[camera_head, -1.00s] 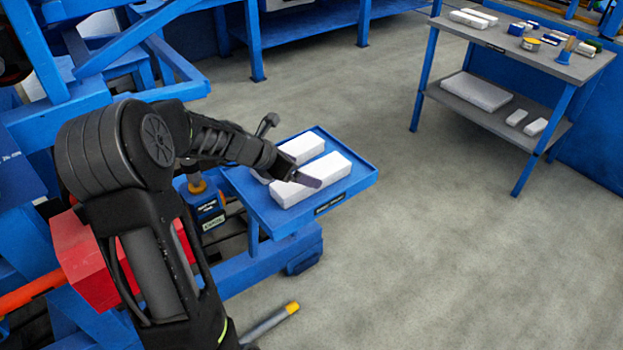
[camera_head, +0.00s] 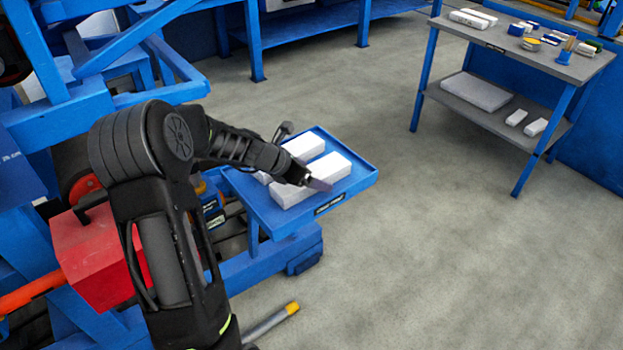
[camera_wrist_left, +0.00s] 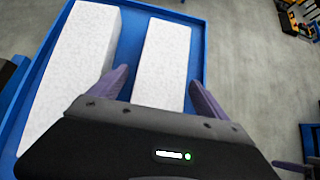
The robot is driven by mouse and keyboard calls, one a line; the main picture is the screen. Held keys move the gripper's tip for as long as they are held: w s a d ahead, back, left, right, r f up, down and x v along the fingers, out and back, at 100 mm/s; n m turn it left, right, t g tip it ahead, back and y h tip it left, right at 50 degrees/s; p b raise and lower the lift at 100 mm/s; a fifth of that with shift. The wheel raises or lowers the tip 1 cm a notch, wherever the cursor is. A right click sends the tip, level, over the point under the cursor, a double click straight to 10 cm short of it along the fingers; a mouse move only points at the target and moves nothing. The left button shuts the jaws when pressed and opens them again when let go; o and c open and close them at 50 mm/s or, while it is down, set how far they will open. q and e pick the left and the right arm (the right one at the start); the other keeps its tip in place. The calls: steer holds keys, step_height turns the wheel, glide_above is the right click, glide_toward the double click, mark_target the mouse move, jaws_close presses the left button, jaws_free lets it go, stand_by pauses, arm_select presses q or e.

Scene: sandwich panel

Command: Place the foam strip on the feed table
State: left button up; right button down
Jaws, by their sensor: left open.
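Two white foam strips lie side by side on the blue feed table: the nearer one (camera_head: 325,175) and the farther one (camera_head: 304,146). The feed table (camera_head: 363,179) has a raised rim. My left gripper (camera_head: 318,184) is open at the nearer strip, its purple fingers partly covering that strip in the head view. In the left wrist view, one strip (camera_wrist_left: 162,60) lies between the spread fingertips (camera_wrist_left: 160,88), and the other strip (camera_wrist_left: 80,60) lies left of them. I cannot tell whether the fingers touch a strip.
A blue machine frame (camera_head: 150,95) and a red box (camera_head: 100,262) stand left of the feed table. A grey-topped bench (camera_head: 540,62) with strips and small items stands at the upper right. The floor between is clear.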

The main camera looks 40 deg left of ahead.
arm_select(q)
steer(key=c, duration=1.6)
steer(key=shift+r, duration=0.15)
step_height(320, 180, up, 10)
steer(key=shift+f+p, duration=0.1)
steer(key=shift+p, duration=1.05)
